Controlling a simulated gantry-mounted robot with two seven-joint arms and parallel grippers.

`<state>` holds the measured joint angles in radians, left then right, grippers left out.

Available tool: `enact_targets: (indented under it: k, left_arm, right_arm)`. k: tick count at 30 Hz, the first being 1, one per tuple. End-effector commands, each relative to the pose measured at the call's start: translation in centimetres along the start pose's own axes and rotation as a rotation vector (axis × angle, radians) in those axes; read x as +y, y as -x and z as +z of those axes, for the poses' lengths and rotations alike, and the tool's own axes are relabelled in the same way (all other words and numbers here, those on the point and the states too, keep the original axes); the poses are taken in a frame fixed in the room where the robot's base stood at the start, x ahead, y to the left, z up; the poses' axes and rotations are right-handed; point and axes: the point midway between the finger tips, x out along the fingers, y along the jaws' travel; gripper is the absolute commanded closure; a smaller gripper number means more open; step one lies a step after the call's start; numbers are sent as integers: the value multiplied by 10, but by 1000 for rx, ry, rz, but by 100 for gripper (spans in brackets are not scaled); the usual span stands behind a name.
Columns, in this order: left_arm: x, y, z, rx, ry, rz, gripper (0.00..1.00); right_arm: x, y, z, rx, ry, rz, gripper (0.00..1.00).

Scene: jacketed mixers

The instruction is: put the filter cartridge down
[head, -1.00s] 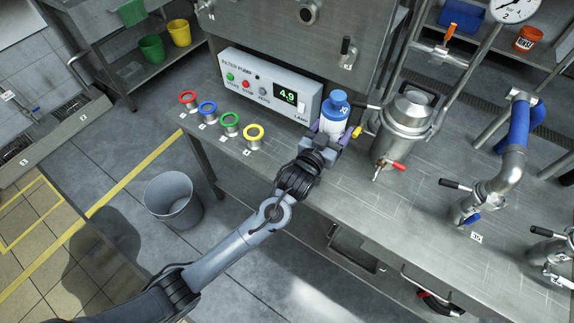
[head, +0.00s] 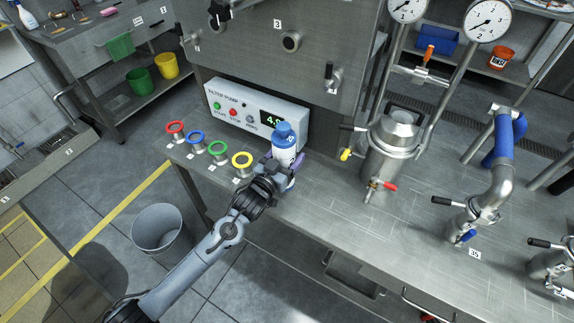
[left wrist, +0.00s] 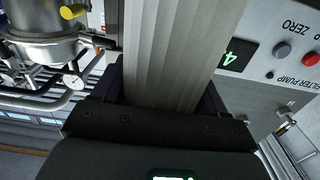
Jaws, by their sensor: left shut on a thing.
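The filter cartridge (head: 285,152) has a blue cap and a white body. In the left wrist view its pale, pleated body (left wrist: 178,55) runs up between the fingers. My left gripper (head: 283,166) is shut on it and holds it about upright in front of the filter pump box (head: 258,115). I cannot tell whether the cartridge's lower end touches the bench (head: 330,215), as the gripper hides it. My right gripper is not in view.
Red (head: 175,128), blue (head: 195,138), green (head: 218,148) and yellow (head: 242,159) ringed metal holders stand along the bench's left end. A steel vessel (head: 390,150) with a red-handled valve stands to the right. Bare bench lies between it and the gripper. A grey bin (head: 158,228) stands on the floor.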

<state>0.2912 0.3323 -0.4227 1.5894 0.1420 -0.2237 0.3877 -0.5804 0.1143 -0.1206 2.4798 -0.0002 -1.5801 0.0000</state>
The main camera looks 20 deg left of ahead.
Motion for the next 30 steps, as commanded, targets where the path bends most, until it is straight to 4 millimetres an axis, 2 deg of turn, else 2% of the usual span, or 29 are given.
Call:
enact_targets:
  k: [12,24,25,30]
  left_arm:
    - [0,0,39,1,-1,-1,67]
    - [0,0,43,2,0,0,67]
    - [0,0,44,0,0,0,26]
    - [0,0,44,-1,-1,0,2]
  right_arm:
    - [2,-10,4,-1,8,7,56]
    - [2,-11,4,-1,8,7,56]
    - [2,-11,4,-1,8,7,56]
    - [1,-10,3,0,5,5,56]
